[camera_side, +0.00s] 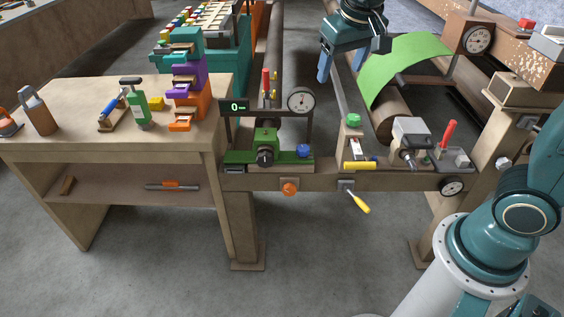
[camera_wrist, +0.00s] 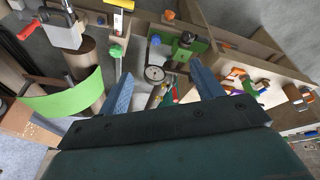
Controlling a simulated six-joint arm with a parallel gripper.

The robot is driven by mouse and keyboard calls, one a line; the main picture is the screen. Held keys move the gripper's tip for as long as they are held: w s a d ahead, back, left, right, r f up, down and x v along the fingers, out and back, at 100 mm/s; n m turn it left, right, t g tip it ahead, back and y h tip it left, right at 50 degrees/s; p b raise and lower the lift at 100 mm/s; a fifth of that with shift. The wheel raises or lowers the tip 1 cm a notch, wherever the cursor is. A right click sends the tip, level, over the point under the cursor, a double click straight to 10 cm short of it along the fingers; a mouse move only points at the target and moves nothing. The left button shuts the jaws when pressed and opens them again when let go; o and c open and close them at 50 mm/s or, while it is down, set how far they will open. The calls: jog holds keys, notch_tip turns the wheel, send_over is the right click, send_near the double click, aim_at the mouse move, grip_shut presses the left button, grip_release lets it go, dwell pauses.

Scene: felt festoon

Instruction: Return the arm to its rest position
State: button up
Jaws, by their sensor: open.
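My gripper (camera_side: 342,62) is at the top of the side view, raised above the work frame, with its blue fingers apart and nothing between them. In the wrist view my gripper (camera_wrist: 160,90) also shows open and empty, its two blue fingers spread above the bench. A bright green felt sheet (camera_side: 402,62) lies curved over a brown roller to the right of my gripper. The felt sheet also shows at the left of the wrist view (camera_wrist: 65,97). The gripper looks apart from the felt.
A wooden frame rail carries a green clamp device (camera_side: 265,148), a round dial (camera_side: 301,99), a yellow-handled tool (camera_side: 358,201) and a grey block (camera_side: 411,132). Grey floor lies open in front.

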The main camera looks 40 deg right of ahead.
jog(key=s+a+n+t+y, duration=0.1)
jog(key=s+n+t, duration=0.1)
jog(key=s, duration=1.7)
jog(key=shift+s+r+n+y, duration=0.15)
jog(key=shift+s+n+y, duration=0.25)
jog(key=shift+n, duration=0.2)
